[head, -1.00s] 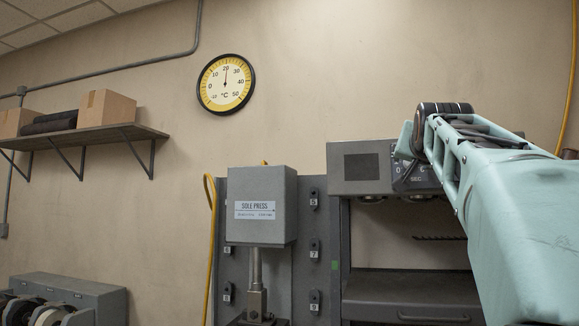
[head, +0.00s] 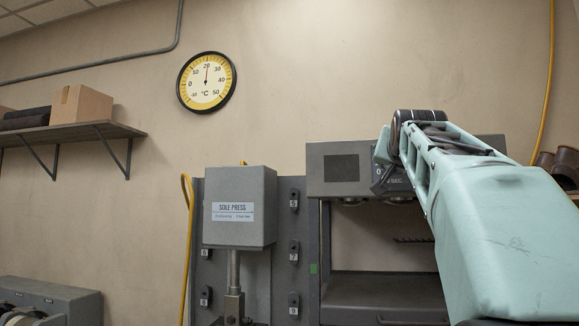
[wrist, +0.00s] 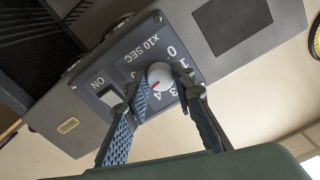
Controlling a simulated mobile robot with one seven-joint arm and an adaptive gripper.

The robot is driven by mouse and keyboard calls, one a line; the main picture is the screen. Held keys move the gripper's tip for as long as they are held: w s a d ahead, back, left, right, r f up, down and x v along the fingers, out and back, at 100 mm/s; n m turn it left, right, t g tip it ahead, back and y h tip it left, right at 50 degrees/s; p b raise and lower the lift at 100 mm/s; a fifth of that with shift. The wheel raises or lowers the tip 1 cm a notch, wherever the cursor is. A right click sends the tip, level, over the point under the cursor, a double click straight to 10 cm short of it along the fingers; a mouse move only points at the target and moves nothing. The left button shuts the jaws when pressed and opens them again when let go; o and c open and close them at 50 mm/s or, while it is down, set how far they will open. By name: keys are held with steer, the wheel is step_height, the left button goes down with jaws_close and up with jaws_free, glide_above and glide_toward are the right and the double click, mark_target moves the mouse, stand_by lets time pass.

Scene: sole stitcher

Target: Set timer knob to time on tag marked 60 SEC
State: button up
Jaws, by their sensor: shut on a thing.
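The timer knob (wrist: 160,75) is a pale round knob with a red pointer mark. It sits on a dark dial plate marked X10 SEC, on the front of a grey machine. In the wrist view, the digits 0, 3 and 4 show around it; fingers hide other marks. The red mark points to the lower left, on the side past the 4. My gripper (wrist: 163,84) is shut on the knob, one finger on either side. In the head view my gripper (head: 384,172) covers most of the dial plate. No tag marked 60 SEC shows in these views.
An ON switch (wrist: 110,97) is beside the knob, close to the left finger. The grey machine (head: 330,190) has a dark panel and an open bay below. The sole press (head: 238,205) stands to its left. A wall thermometer (head: 206,82) hangs above.

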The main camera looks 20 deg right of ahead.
steer(key=shift+m, duration=0.3)
jaws_close()
steer(key=shift+m+b, duration=0.55)
steer(key=shift+m, duration=3.15)
steer(key=o, duration=1.1)
jaws_free()
